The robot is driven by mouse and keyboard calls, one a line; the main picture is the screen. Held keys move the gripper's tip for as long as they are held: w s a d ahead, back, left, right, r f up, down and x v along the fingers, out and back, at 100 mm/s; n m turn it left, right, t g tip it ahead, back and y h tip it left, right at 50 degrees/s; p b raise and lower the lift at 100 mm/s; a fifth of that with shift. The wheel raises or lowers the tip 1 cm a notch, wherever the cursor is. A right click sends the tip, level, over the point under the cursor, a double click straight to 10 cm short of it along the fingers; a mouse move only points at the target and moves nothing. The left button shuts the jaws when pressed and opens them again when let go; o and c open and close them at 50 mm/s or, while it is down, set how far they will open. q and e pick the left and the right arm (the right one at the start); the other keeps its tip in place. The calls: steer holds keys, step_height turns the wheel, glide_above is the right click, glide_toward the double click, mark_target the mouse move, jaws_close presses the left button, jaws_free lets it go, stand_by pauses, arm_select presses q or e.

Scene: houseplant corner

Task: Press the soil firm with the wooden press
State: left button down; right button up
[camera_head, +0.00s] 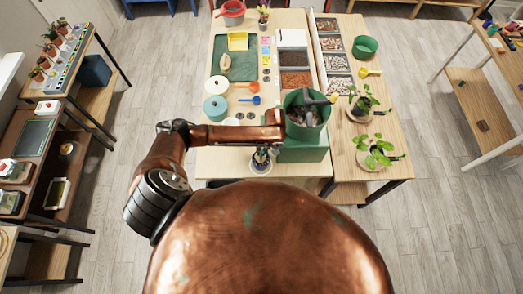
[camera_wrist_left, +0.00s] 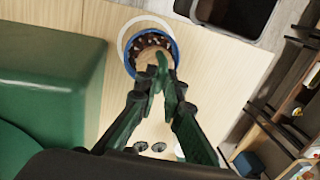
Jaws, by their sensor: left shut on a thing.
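The small blue-rimmed pot (camera_wrist_left: 174,46) holds dark soil (camera_wrist_left: 147,41) and stands on a white ring-shaped saucer (camera_wrist_left: 122,41). In the head view the pot (camera_head: 261,167) is at the near edge of the table, partly hidden by my gripper. My left gripper (camera_wrist_left: 162,78) points down at the pot and is shut on the wooden press (camera_wrist_left: 150,62). The press's pale round face is inside the rim, over the soil; I cannot tell whether it touches. In the head view my left gripper (camera_head: 262,153) is small and dark. My right gripper is not in view.
Potted plants (camera_head: 376,155) stand at the right.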

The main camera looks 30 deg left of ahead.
arm_select(q)
steer(key=shift+r+p, duration=0.85)
steer(key=shift+r, duration=1.7)
steer(key=shift+f, duration=0.1)
